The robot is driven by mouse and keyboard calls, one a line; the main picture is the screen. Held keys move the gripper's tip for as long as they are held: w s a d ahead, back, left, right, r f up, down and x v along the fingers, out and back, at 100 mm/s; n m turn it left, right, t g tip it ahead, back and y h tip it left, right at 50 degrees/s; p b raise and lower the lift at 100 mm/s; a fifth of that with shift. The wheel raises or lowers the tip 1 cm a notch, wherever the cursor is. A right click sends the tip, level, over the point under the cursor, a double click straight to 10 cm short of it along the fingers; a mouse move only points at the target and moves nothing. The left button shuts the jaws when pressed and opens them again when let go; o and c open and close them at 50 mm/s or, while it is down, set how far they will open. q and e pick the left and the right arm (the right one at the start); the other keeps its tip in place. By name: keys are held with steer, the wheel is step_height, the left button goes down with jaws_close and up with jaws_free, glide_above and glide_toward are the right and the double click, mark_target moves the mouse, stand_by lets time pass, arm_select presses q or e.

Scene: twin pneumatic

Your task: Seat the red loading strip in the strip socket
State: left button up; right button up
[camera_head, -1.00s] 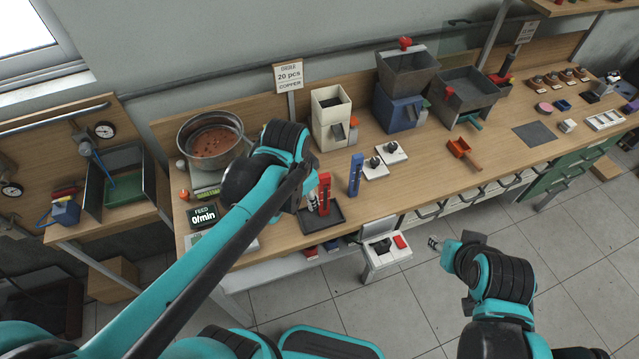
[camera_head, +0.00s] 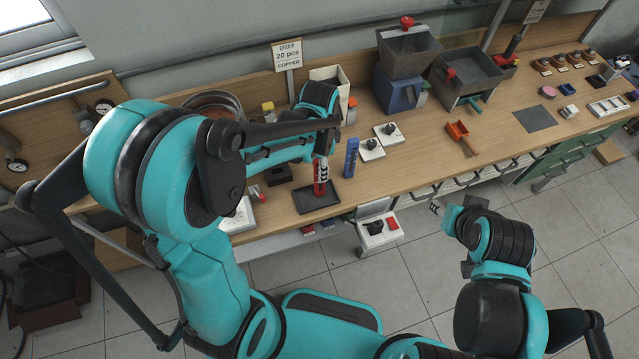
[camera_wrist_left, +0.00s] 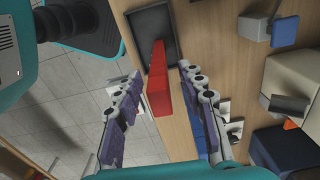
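The red loading strip (camera_head: 320,182) stands upright at the black tray (camera_head: 318,199) on the bench's front edge. In the left wrist view the red strip (camera_wrist_left: 158,85) is between my left gripper's fingers, with gaps on both sides. My left gripper (camera_wrist_left: 160,70) is open; in the head view it (camera_head: 322,162) comes down over the strip and partly hides it. My right gripper (camera_head: 436,207) hangs over the floor, right of the bench front, too small to tell its state. I cannot tell which part is the strip socket.
A blue upright strip (camera_head: 351,158) stands close to the right of the red one. White plates with black knobs (camera_head: 371,150) lie behind it. A small low shelf (camera_head: 378,232) juts from the bench front. Hoppers stand at the back.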

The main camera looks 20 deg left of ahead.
arm_select(q)
steer(key=shift+f, duration=0.55)
jaws_close()
steer(key=shift+r, duration=0.15)
